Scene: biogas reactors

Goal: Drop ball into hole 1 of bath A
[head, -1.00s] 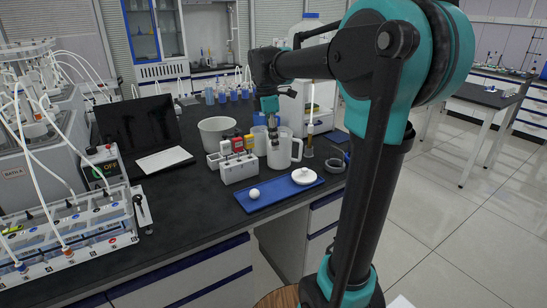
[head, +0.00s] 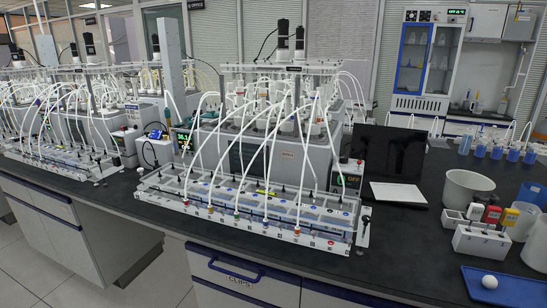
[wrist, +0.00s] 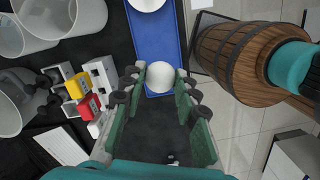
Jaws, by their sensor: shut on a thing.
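In the wrist view a white ball (wrist: 160,77) sits between the fingertips of my gripper (wrist: 162,82), which is shut on it. The blue tray (wrist: 155,35) shows behind the ball. In the head view a white ball (head: 489,282) shows at the left part of the blue tray (head: 525,292). My gripper is not in that view. Bath A (head: 288,157) stands left of the laptop, with white tubes rising over it and a long rack (head: 270,222) in front. Hole 1 cannot be made out among the tubes.
The laptop (head: 392,155) stands right of bath A. The white bowl (head: 468,187) and a rack with red and yellow items (head: 480,243) stand near the tray. More tubed baths (head: 60,115) fill the left. Bare black bench (head: 420,245) lies between the rack and tray.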

